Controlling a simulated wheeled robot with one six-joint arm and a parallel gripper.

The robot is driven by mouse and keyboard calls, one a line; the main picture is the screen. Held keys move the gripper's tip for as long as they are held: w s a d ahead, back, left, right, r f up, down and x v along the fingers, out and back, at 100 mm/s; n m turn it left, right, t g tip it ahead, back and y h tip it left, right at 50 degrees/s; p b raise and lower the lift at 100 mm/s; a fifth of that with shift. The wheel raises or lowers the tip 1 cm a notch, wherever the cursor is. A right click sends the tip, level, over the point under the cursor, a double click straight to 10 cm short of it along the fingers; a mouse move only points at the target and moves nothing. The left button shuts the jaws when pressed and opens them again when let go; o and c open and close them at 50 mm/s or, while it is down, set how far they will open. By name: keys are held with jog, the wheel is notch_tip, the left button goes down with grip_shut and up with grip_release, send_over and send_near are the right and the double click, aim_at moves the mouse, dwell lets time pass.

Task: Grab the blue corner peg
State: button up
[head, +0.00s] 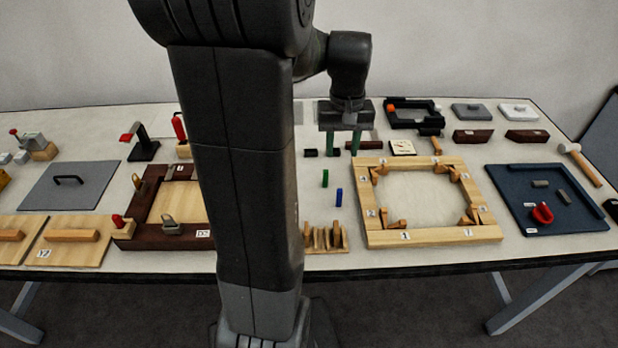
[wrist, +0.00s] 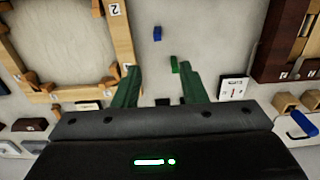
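The small blue peg (head: 339,197) stands on the bare tabletop, left of the light wooden frame. It also shows in the wrist view (wrist: 157,33), beyond my fingertips. A green peg (head: 325,178) stands close to it, up and to the left in the head view; in the wrist view this green peg (wrist: 174,64) is near the right fingertip. My gripper (head: 343,148) is above the table, farther back than both pegs. Its two green fingers are apart with nothing held between them, as the wrist view (wrist: 160,72) shows.
The light wooden frame (head: 432,236) with corner blocks lies right of the pegs. A slotted wooden rack (head: 323,240) stands in front of them. Small black blocks (head: 311,153) and a white label card (head: 402,147) lie behind. My arm hides part of the left side.

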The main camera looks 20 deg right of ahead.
send_over(340, 190)
notch_tip(340, 190, down, 9)
jog(key=shift+a+r, duration=0.1)
jog(key=shift+f+p, duration=0.6)
jog(key=shift+f, duration=1.75)
grip_shut()
